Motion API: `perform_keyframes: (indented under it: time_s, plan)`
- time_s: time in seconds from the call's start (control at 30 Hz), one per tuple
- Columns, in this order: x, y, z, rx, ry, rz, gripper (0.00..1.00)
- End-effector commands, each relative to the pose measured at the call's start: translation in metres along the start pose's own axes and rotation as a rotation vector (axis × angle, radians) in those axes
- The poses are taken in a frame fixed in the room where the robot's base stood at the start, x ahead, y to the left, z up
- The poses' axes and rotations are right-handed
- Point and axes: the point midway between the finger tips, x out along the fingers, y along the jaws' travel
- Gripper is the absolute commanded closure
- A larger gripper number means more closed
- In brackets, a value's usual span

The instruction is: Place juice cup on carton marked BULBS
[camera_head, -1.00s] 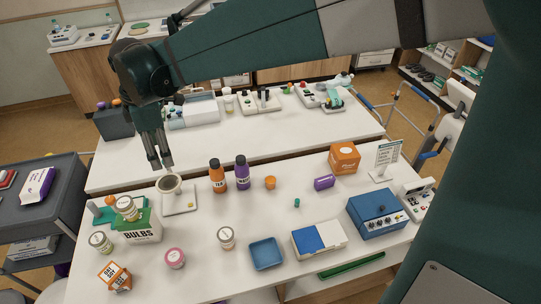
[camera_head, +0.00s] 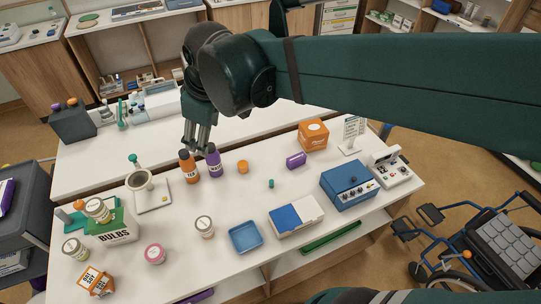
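The white carton marked BULBS (camera_head: 116,237), with a green upper part, stands at the left of the near table. A lidded, labelled jar (camera_head: 97,208) shows at its top; whether it rests on the carton or behind it is unclear. No label reading juice can be made out, so I cannot tell which item is the juice cup. A small orange cup-like item (camera_head: 242,166) stands right of the bottles. My gripper (camera_head: 197,149) points down over the orange bottle (camera_head: 188,167) and purple bottle (camera_head: 214,162). No held object is visible; its finger gap is unclear.
Other lidded jars stand near: a cream one (camera_head: 75,248), a pink one (camera_head: 155,255) and a white-topped one (camera_head: 204,228). A blue tray (camera_head: 245,238) and blue device (camera_head: 349,184) stand further right.

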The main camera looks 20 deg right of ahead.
Motion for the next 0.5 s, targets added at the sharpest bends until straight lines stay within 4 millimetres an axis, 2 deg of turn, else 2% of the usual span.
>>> perform_keyframes:
  time_s: [0.03, 0.5]
  plan:
    - [-0.003, 0.002, 0.013, 0.042, 0.006, 0.011, 0.48]
    - [-0.019, 0.006, 0.112, 0.447, 0.085, 0.109, 0.48]
